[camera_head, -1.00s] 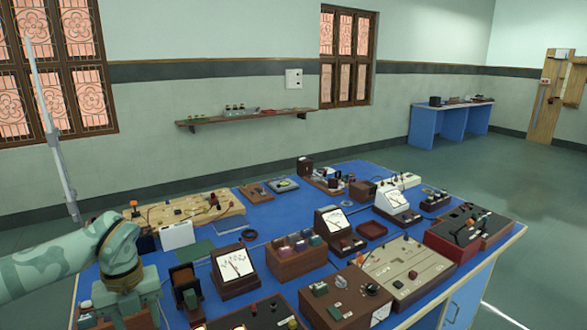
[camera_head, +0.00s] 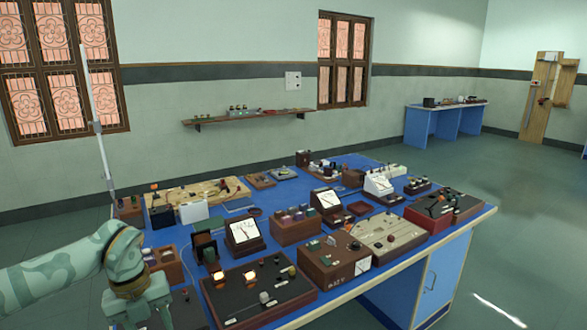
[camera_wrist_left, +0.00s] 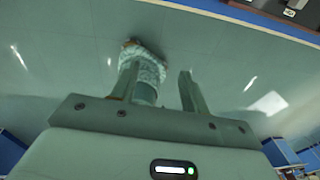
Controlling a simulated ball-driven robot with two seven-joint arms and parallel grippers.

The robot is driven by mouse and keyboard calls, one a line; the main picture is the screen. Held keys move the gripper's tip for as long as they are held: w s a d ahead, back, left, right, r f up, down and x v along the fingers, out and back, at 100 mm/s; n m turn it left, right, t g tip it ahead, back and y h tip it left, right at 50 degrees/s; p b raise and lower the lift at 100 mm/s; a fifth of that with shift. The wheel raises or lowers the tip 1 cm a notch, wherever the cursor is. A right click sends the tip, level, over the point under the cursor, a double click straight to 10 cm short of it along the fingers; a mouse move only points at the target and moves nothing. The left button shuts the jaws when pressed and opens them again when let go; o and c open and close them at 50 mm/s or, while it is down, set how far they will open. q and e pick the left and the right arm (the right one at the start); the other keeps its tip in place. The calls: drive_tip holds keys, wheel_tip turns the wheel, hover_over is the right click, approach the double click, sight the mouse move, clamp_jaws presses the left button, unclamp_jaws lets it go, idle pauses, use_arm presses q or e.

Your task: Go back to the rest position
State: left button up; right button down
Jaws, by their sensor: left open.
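My left arm comes in from the lower left in the head view, and its gripper (camera_head: 140,304) is near the bottom edge, by the bench's near left side. Its fingertips are cut off or hidden there. In the left wrist view the two fingers of the left gripper (camera_wrist_left: 160,78) stand apart, with nothing held between them. Green floor (camera_wrist_left: 65,60) lies beyond the fingers. My right gripper is in neither view.
A blue bench (camera_head: 268,198) crowded with meters, wooden boxes and switch panels fills the middle. Another blue bench (camera_head: 417,128) stands by the far wall. Floor at the right (camera_head: 530,215) is clear.

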use_arm(q)
drive_tip(key=w+d+f+n+t+h, duration=0.1)
drive_tip(key=d+f+h, duration=0.45)
drive_tip(key=d, duration=0.25)
drive_tip(key=d+f+n+t+h, duration=0.1)
drive_tip(key=d+f+h, duration=0.45)
drive_tip(key=d, duration=0.25)
wheel_tip(320, 180, down, 11)
drive_tip(key=a+n+t, duration=0.2)
drive_tip(key=n+t, duration=0.5)
drive_tip(key=n, duration=0.3)
drive_tip(key=s+a+f+n+g+y, duration=0.1)
drive_tip(key=s+a+f+n+y, duration=0.4)
drive_tip(key=s+f, duration=0.55)
drive_tip(key=s+a+f+n+y, duration=0.5)
drive_tip(key=s+f, duration=0.4)
drive_tip(key=f, duration=0.2)
drive_tip(key=s+a+f+n+g+y, duration=0.1)
drive_tip(key=s+f+n+g, duration=0.1)
drive_tip(key=s, duration=1.2)
drive_tip(key=s+f+n+g+y, duration=0.1)
drive_tip(key=s+f+g, duration=0.4)
drive_tip(key=s, duration=1)
drive_tip(key=shift+a+f+n, duration=0.2)
drive_tip(key=shift+a+n, duration=0.15)
drive_tip(key=shift+n, duration=0.45)
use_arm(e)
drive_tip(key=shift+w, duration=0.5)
